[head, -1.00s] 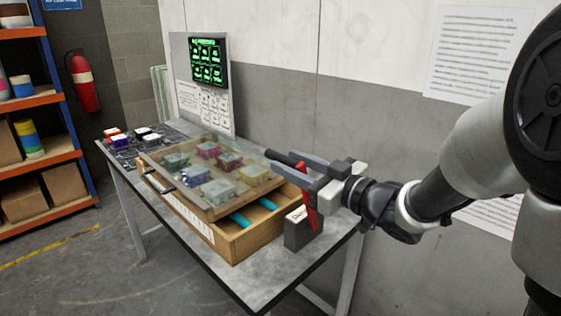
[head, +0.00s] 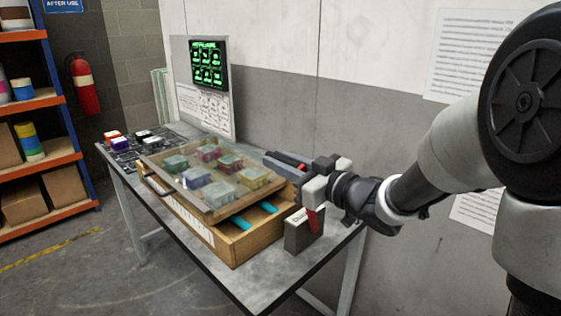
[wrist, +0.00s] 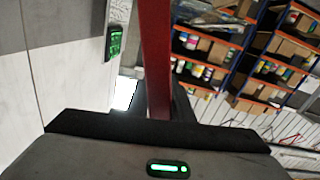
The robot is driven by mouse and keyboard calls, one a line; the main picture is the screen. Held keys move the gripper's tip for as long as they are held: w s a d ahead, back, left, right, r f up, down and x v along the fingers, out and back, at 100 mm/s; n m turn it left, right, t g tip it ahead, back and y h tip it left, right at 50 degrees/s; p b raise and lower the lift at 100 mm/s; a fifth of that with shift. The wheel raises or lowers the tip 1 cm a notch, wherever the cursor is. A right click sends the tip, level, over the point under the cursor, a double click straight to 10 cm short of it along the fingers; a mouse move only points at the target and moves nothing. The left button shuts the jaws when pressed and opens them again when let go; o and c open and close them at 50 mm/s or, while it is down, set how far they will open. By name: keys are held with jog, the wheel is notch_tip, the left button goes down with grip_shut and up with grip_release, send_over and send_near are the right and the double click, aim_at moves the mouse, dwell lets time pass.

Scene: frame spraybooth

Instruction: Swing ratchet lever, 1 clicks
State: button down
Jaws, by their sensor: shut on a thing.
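The ratchet's grey base block (head: 300,236) stands at the right end of the bench. Its red lever (head: 313,219) rises from the block, and its middle is hidden behind my gripper in the head view. My gripper (head: 286,162) is over the bench behind the block, with its dark fingers pointing left. It is shut on the lever. In the wrist view the red lever (wrist: 157,60) runs up from between the jaws to the top of the picture.
A wooden box (head: 236,243) left of the ratchet block carries a framed clear tray (head: 210,213) with several coloured containers. A lit green screen (head: 207,63) stands behind. Small coloured blocks (head: 117,139) lie at the far left bench end. Little room separates box and ratchet block.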

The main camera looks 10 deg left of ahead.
jog(key=shift+w+d+r+p, duration=0.2)
jog(key=shift+r+p, duration=0.1)
jog(key=shift+p, duration=0.15)
jog(key=w+d+m+p, duration=0.1)
jog(key=p, duration=0.1)
jog(key=w+d+m+p, duration=0.1)
jog(key=w, duration=0.1)
jog(key=w+d+m+p, duration=0.1)
jog(key=p, duration=0.1)
jog(key=shift+w+d+r+m+p, duration=0.25)
jog(key=shift+w+d+m+p, duration=0.05)
jog(key=shift+m, duration=0.1)
jog(key=c, duration=1.6)
grip_release()
jog(key=shift+w+d, duration=0.1)
jog(key=shift+c, duration=0.2)
jog(key=v, duration=1.7)
jog(key=shift+p, duration=0.3)
